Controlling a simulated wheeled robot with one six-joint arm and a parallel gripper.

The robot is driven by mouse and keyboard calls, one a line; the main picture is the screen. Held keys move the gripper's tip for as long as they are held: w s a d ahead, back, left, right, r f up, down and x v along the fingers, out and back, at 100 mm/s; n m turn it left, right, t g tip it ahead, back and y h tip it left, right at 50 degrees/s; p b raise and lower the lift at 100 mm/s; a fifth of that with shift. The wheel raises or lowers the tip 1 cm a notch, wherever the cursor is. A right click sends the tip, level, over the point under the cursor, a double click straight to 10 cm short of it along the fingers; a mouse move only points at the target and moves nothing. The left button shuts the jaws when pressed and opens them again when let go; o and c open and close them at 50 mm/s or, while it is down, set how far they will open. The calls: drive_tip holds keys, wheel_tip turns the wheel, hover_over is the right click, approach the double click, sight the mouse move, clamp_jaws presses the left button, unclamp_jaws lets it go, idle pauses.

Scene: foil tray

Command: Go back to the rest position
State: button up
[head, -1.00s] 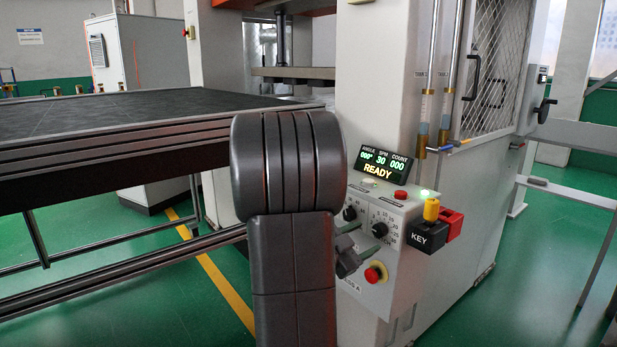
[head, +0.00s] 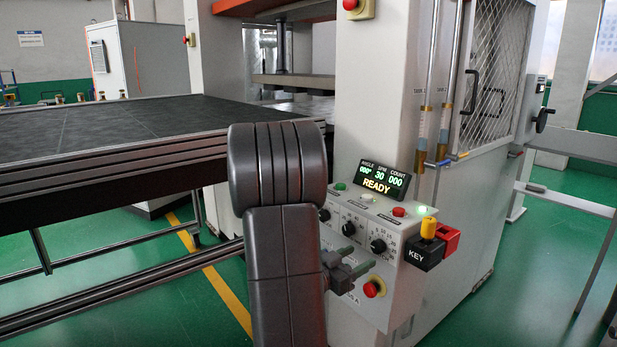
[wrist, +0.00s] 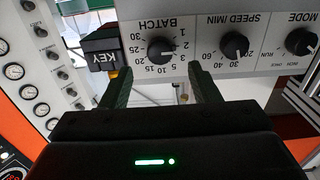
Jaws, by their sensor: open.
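My gripper (head: 358,267) is low in front of the press's control panel (head: 345,285) in the head view, partly hidden behind my own arm. In the wrist view its two dark green fingers (wrist: 160,88) stand apart with nothing between them. Beyond the fingertips the panel face shows upside down, with the BATCH knob (wrist: 160,50), the SPEED/MIN knob (wrist: 235,46) and the MODE knob (wrist: 301,41). I see no contact between fingers and panel, though the exact gap is hard to judge.
The black KEY box (head: 424,252) with a yellow key and a red part juts from the panel's right side. A red button (head: 373,288) is close to the fingers. The dark conveyor table (head: 130,118) lies left. Green floor (head: 480,320) is open at front right.

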drive_tip(key=v, duration=0.8)
drive_tip(key=shift+d, duration=0.1)
